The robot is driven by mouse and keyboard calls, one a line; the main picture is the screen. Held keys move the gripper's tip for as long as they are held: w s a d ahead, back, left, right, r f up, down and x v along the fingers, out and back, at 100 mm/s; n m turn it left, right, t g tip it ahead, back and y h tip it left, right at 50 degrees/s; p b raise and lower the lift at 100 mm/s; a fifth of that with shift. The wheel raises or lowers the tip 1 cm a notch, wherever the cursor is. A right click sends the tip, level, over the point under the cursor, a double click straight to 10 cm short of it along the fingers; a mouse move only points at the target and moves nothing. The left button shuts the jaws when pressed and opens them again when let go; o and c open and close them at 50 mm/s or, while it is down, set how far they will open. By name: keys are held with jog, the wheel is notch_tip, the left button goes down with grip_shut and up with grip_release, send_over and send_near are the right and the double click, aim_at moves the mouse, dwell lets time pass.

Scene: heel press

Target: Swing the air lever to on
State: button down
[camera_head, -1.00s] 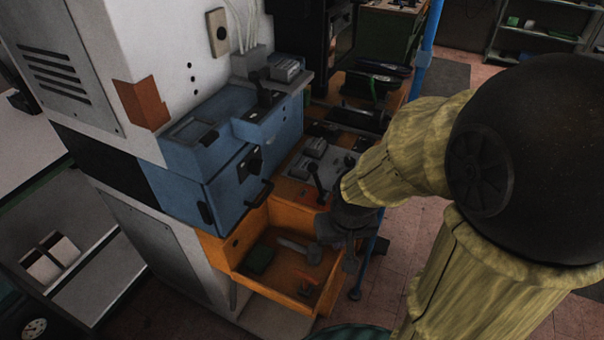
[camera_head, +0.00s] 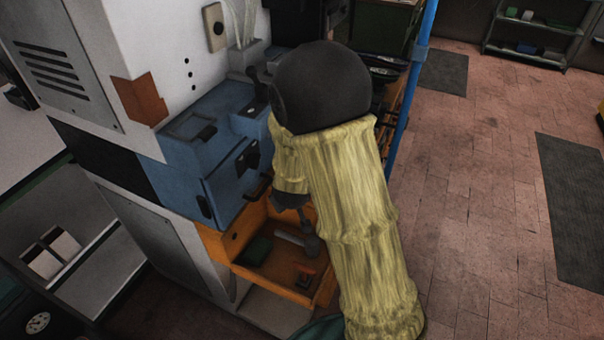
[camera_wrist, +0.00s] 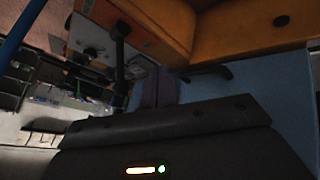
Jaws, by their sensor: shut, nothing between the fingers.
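A black lever with a rounded knob (camera_wrist: 121,29) stands on a pale grey panel (camera_wrist: 92,42) in the wrist view, left of and beyond my fingertips; I take it for the air lever. No on or off marking is readable. My gripper (camera_wrist: 157,76) shows as a dark, closed pair of fingers in front of the wide dark hand, with nothing held. A gap appears between fingers and lever; exact depth is unclear. In the head view my arm hides that panel and lever.
The blue machine unit (camera_head: 222,180) has a black door handle, and a second black lever (camera_head: 259,86) is on its top. Below is an open orange drawer (camera_head: 238,240) with loose tools. A blue post (camera_head: 409,100) stands right of my arm.

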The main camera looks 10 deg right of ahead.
jog(key=f+n+t+h, duration=0.1)
jog(key=n+t+h, duration=0.1)
jog(key=n+h, duration=0.1)
jog(key=w+a+f+n+t+h+p, duration=0.1)
jog(key=f+n+t+h, duration=0.1)
jog(key=n+h, duration=0.1)
jog(key=w+a+f+n+t+h, duration=0.1)
jog(key=n+t+h, duration=0.1)
jog(key=n+h, duration=0.1)
jog(key=shift+w+f+t+h+p, duration=0.25)
jog(key=shift+f+t+h+p, duration=0.1)
jog(key=shift+h, duration=0.15)
jog(key=shift+w+d, duration=0.1)
jog(key=shift+d, duration=0.05)
jog(key=p+x, duration=0.3)
jog(key=x, duration=0.7)
jog(key=shift+f, duration=0.1)
